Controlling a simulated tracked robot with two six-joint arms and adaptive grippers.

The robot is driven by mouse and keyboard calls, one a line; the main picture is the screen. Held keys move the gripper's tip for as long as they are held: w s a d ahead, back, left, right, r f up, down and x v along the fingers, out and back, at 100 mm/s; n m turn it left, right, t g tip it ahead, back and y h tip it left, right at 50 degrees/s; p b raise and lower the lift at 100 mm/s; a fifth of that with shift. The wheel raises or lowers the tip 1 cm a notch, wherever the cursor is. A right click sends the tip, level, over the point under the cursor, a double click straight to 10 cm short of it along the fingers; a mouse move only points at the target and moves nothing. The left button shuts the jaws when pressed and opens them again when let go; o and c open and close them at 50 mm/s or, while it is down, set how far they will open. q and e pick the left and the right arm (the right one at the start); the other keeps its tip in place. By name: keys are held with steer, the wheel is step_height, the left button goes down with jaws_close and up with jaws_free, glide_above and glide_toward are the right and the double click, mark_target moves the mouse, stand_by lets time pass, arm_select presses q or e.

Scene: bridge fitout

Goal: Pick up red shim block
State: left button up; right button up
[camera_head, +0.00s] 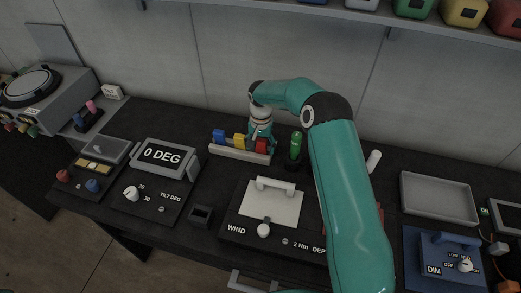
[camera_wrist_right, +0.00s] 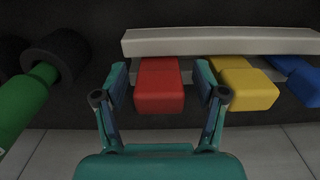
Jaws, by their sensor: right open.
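The red shim block (camera_head: 261,146) stands at the right end of a pale rack (camera_head: 238,153) on the dark bench. It is partly hidden by my right gripper (camera_head: 262,134), which comes down over it from above. In the right wrist view the red block (camera_wrist_right: 159,88) lies between the two open fingers of the right gripper (camera_wrist_right: 161,82). One finger is on each side, with a small gap to the block at left and right. My left gripper is not in view.
A yellow block (camera_wrist_right: 245,86) sits close beside the right finger, and a blue block (camera_head: 218,136) is farther along the rack. A green cylinder (camera_head: 295,148) stands in a dark holder on the other side. The WIND panel (camera_head: 270,207) is in front.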

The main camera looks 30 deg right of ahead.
mark_target(261, 140)
steer(key=shift+c, duration=0.3)
steer(key=c, duration=1.2)
steer(key=shift+r, duration=0.1)
steer(key=shift+r+p, duration=0.3)
steer(key=shift+r, duration=0.05)
step_height(261, 140, up, 5)
steer(key=shift+w+f+p, duration=0.1)
steer(key=shift+f+p, duration=0.1)
steer(key=shift+p, duration=0.6)
step_height(261, 140, up, 14)
steer(key=shift+r, duration=0.25)
